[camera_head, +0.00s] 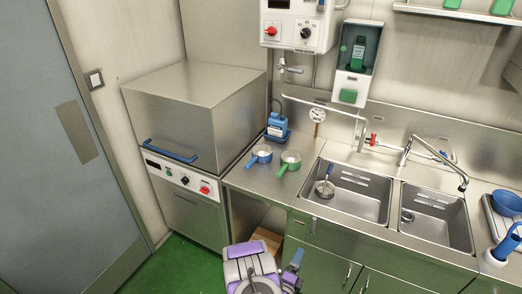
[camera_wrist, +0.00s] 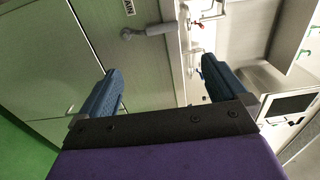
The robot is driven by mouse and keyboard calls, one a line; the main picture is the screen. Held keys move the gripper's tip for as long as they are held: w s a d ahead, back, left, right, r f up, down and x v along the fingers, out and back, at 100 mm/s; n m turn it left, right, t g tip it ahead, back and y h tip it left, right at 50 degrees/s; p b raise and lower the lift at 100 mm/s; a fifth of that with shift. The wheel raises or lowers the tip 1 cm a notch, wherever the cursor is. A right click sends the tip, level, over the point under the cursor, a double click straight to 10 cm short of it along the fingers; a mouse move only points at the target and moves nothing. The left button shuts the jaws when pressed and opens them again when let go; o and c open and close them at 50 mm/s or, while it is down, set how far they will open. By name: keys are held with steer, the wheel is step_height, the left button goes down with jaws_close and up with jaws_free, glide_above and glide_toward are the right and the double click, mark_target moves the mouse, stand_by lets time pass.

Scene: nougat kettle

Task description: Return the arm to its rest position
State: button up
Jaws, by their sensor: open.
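My arm (camera_head: 252,270), with purple and grey parts, is low at the bottom centre of the head view, in front of the counter. In the wrist view my gripper (camera_wrist: 160,84) shows two blue-padded fingers spread wide apart. Nothing is between the fingers. Behind them are cabinet fronts and a grey handle, seen tilted. In the head view a small blue part at the arm's right side looks like a finger, but the full gripper is not clear there.
A steel dishwasher (camera_head: 190,118) stands left of the counter. A grey door (camera_head: 62,150) is at far left. Green floor (camera_head: 190,262) is clear at lower left.

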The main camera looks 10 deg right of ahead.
steer(key=w+a+r+n+g+y+b, duration=0.1)
steer(key=w+a+n+g+y, duration=0.15)
steer(key=a, duration=0.35)
steer(key=w+a+r+n+g+y, duration=0.1)
steer(key=w+a+r+g+y, duration=0.1)
steer(key=w+a+g+y, duration=0.3)
steer(key=s+a+r+n+y+b, duration=0.1)
steer(key=s+a+r+n+y, duration=0.15)
steer(key=a+r+n, duration=0.35)
steer(key=s+a+r+n+y+b, duration=0.1)
steer(key=s+a+r+n+y, duration=0.2)
steer(key=r, duration=0.4)
steer(key=s+d+r+n+g, duration=0.1)
steer(key=s+r+n+g, duration=0.15)
steer(key=s+r, duration=0.35)
steer(key=s+d+r+n+g, duration=0.15)
steer(key=s+r+n, duration=0.3)
steer(key=s, duration=0.45)
steer(key=s+d+r+n+g, duration=0.1)
steer(key=s+d+r+n, duration=0.1)
steer(key=s, duration=0.5)
steer(key=s+d+r+n+g+h+b, duration=0.1)
steer(key=s+d, duration=0.3)
steer(key=s, duration=0.4)
steer(key=s+d+r+n+g+h, duration=0.1)
steer(key=s+d+r+n+g, duration=0.2)
steer(key=s, duration=0.4)
steer(key=shift+s+r, duration=0.15)
steer(key=shift+s, duration=0.1)
